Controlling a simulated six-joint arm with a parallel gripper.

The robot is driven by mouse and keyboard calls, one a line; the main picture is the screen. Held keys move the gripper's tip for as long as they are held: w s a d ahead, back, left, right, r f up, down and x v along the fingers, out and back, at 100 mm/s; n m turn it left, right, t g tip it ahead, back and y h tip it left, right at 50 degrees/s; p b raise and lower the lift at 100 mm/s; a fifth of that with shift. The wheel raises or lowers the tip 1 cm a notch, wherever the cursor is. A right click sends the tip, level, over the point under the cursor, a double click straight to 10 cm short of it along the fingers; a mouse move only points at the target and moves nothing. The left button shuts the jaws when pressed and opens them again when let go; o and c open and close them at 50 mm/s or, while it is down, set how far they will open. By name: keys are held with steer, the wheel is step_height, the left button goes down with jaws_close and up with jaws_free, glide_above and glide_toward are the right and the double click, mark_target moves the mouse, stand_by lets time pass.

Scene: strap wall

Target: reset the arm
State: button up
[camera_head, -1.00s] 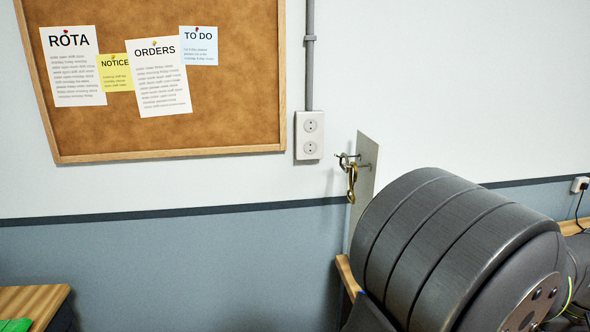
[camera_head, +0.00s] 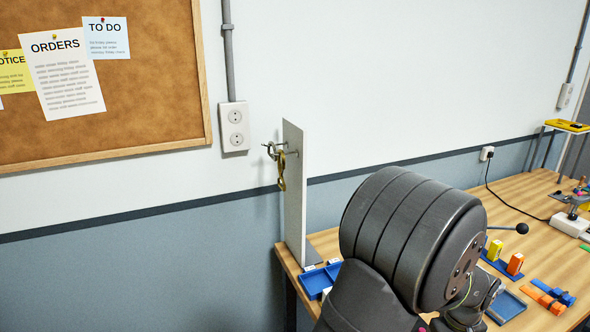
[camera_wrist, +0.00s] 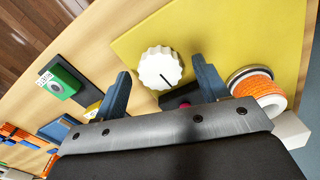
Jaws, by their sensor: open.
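My arm fills the lower middle of the head view, a large dark grey ribbed link over the near left end of the wooden bench (camera_head: 400,225). The gripper itself is hidden or too small to make out there. In the wrist view my gripper (camera_wrist: 162,88) is open, its two blue-grey fingers spread wide with nothing between them in their grip. Beyond the fingers is a white scalloped knob (camera_wrist: 160,67) on a yellow panel (camera_wrist: 215,30). The knob appears apart from both fingers.
An upright white board (camera_head: 295,190) carries hooks with a brass clip (camera_head: 281,172). A blue tray (camera_head: 315,282), yellow block (camera_head: 495,250) and orange block (camera_head: 515,264) are on the bench. An orange spool (camera_wrist: 260,92) sits right of my fingers; a green block (camera_wrist: 62,82) lies left.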

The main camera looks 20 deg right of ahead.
steer(key=shift+f, duration=0.2)
steer(key=shift+r, duration=0.1)
step_height(320, 180, up, 18)
steer(key=f, duration=0.1)
step_height(320, 180, down, 17)
steer(key=shift+r, duration=0.15)
steer(key=shift+f, duration=0.3)
steer(key=m, duration=0.4)
steer(key=shift+r, duration=0.1)
steer(key=m, duration=0.4)
steer(key=shift+m, duration=0.4)
steer(key=m, duration=0.4)
steer(key=shift+m, duration=2.1)
